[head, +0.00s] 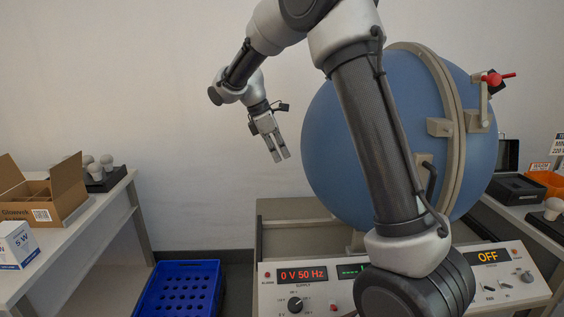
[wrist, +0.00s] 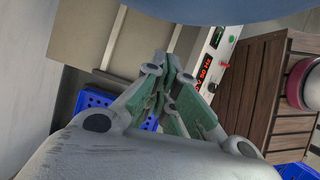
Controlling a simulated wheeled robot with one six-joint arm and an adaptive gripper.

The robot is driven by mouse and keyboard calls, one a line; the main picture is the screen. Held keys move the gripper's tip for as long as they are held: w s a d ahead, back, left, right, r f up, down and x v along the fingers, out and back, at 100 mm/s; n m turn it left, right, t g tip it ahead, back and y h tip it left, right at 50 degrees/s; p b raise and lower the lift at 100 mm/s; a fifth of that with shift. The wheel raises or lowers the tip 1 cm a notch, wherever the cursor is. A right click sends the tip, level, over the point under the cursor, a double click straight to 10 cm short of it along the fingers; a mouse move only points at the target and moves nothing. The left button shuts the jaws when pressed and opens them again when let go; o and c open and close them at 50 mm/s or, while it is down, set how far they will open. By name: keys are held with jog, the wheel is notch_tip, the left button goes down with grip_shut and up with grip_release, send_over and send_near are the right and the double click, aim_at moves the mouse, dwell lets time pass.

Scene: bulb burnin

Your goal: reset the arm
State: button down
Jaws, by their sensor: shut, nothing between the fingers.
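My gripper (head: 279,155) hangs in the air in the head view, left of the large blue sphere (head: 335,145), pointing down and slightly right. Its fingers are together and hold nothing. In the wrist view my gripper (wrist: 169,65) also shows with its fingertips close together and no object between them. My arm bends up and over in front of the sphere and hides part of it and part of the control panel.
The control panel (head: 380,268) reads "0 V 50 Hz" and "OFF". A blue crate (head: 180,290) stands on the floor. A left table (head: 98,205) bears an open cardboard box (head: 45,203) and bulbs (head: 106,160). A wooden slatted surface (wrist: 250,90) shows in the wrist view.

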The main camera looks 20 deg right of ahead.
jog(key=v, duration=0.6)
jog(key=shift+a+r, duration=0.2)
jog(key=shift+a, duration=0.15)
